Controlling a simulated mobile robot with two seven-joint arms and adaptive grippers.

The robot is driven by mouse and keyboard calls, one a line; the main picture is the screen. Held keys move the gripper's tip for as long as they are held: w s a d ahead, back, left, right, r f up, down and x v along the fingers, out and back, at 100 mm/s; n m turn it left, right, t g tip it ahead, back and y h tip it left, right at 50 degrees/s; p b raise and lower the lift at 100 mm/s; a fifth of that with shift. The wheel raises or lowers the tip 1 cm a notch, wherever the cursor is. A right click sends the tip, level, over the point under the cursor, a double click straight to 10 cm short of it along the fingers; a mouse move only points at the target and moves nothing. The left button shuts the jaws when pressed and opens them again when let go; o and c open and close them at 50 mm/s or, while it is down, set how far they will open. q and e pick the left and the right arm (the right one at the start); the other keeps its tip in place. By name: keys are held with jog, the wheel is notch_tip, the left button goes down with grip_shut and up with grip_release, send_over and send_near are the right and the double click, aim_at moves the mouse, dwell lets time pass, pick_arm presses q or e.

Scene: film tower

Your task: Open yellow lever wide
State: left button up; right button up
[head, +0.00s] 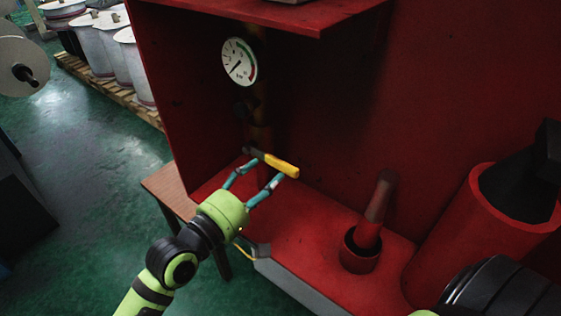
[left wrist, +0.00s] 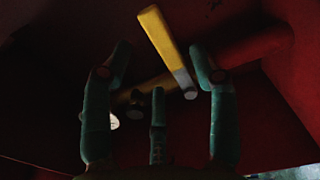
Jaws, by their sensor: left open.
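The yellow lever (head: 280,165) sits on a dark pipe inside the red cabinet, below a round gauge (head: 239,62). Its yellow handle points right and slightly down in the head view. My left gripper (head: 254,179) is open, with its teal fingers close to the lever on its near side. In the left wrist view the yellow lever (left wrist: 164,42) slants between the spread fingertips of my left gripper (left wrist: 160,65). I cannot tell whether a finger touches it. My right gripper is not in view; only a dark part of my right arm shows at the lower right.
A red shelf (head: 270,20) overhangs the lever. A red pipe stub (head: 373,212) and a large red cylinder (head: 478,235) stand to the right. A wooden table (head: 168,186) stands at the left. White drums (head: 95,45) stand on a pallet behind. Green floor at left is open.

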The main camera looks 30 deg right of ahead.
aim_at(279, 165)
pick_arm(q)
jog(key=shift+p+x, duration=0.55)
jog(key=shift+x, duration=2.65)
jog(key=shift+c, duration=0.4)
grip_shut()
